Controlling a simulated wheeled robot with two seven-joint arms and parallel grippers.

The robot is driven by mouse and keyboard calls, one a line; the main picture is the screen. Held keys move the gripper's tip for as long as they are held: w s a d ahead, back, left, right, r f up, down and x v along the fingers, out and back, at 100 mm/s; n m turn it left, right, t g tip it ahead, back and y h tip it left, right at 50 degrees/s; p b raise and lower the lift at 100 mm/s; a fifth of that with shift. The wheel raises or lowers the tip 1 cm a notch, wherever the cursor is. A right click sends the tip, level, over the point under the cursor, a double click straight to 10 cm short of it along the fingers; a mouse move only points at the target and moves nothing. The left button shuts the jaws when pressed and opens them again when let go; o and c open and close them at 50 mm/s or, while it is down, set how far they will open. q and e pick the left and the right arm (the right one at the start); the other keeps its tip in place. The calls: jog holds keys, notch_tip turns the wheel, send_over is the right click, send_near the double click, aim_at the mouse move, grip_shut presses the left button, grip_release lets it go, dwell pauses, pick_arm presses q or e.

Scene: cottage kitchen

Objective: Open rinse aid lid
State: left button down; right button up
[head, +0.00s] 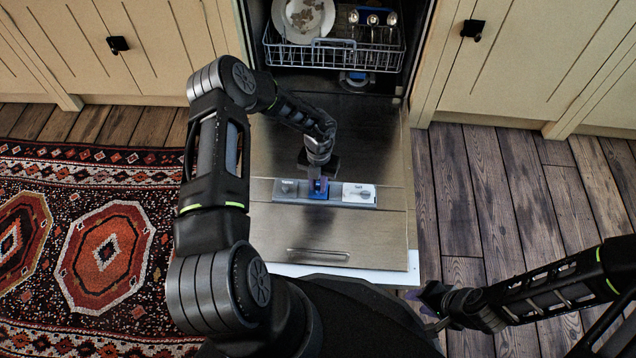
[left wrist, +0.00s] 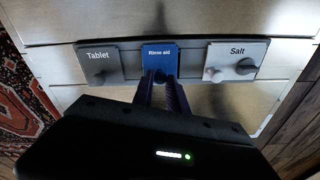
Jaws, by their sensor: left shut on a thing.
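The blue rinse aid lid (left wrist: 160,57) is the middle of three lids on the dispenser strip, inside the lowered dishwasher door. It lies flat between its neighbours in the left wrist view. In the head view the blue lid (head: 319,193) is partly covered by my gripper. My left gripper (left wrist: 161,82) is over the lid, its fingers shut on the small knob at the lid's near edge. The fingers hide most of the knob. In the head view my left gripper (head: 318,182) points down at the strip. My right gripper (head: 436,298) is off to the right of the door; its fingers are hard to make out.
The grey Tablet lid (left wrist: 100,64) is left of the blue lid, the pale Salt lid (left wrist: 234,60) right. The open door (head: 380,235) lies low over the wooden floor. A rack (head: 335,58) with a plate (head: 304,18) is behind it. A patterned rug (head: 90,250) is at left.

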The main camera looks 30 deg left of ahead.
pick_arm(q)
jog(key=shift+w+a+g, duration=0.2)
jog(key=shift+w+g, duration=0.1)
jog(key=shift+w, duration=0.05)
jog(key=g+b, duration=0.1)
jog(key=b, duration=0.1)
jog(key=w+g+h+b, duration=0.1)
jog(key=b, duration=0.1)
jog(key=shift+a, duration=0.25)
jog(key=shift+w+a+r+g+h+b, duration=0.15)
jog(key=shift+w+r+g+h+b, duration=0.1)
jog(key=shift+r+g+h+b, duration=0.35)
jog(key=c, duration=1.3)
grip_release()
